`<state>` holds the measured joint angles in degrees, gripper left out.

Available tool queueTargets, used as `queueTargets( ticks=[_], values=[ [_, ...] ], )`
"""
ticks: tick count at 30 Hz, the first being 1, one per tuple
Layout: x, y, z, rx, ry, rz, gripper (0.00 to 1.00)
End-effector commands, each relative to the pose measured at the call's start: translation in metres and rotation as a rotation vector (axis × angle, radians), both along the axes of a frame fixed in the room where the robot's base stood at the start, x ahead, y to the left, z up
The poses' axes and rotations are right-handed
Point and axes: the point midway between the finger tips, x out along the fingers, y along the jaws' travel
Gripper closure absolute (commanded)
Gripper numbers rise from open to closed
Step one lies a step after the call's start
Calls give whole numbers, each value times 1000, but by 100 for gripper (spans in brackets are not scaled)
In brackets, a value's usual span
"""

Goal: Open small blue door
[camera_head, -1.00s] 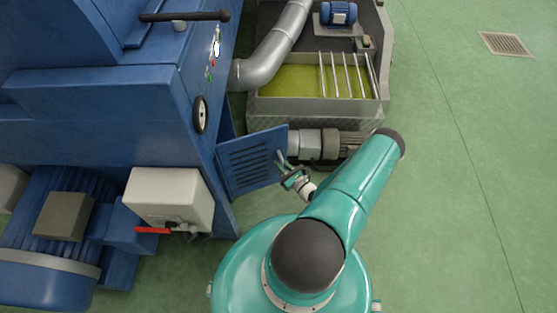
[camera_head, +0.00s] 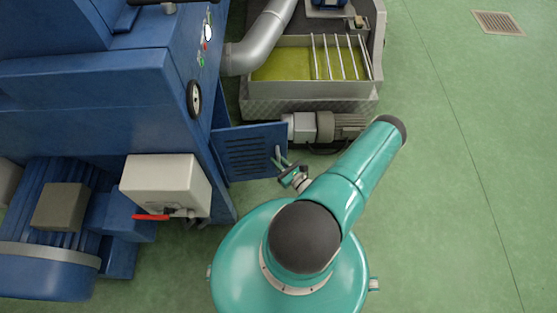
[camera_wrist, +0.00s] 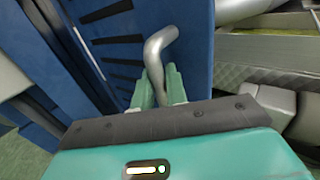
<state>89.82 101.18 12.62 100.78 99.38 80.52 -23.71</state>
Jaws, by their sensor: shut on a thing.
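The small blue door (camera_head: 246,153) has dark louvre slots and stands swung out from the side of the blue machine. It also shows close up in the wrist view (camera_wrist: 190,60). A bent grey metal handle (camera_wrist: 158,48) is fixed on its face near the free edge. My gripper (camera_wrist: 160,90) is shut on the handle, with a green finger on each side of it. In the head view my gripper (camera_head: 283,166) is at the right part of the door. The door's hinge side lies against the machine.
A grey motor (camera_head: 335,127) lies just behind the door's free edge. A steel tank (camera_head: 305,88) with green liquid stands behind it. A white box with a red lever (camera_head: 168,187) is at left. Green floor (camera_head: 450,200) is clear at right.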

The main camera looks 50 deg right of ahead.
Motion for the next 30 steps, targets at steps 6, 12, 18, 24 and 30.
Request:
queueTargets(
  ticks=[6,12,18,24,30],
  values=[
    [1,2,0,2,-1,2,67],
    [-1,2,0,1,0,1,67],
    [-20,3,0,2,1,-2,67],
    [-62,9,-1,2,2,-2,67],
    [-105,14,0,2,0,-2,67]
  ],
)
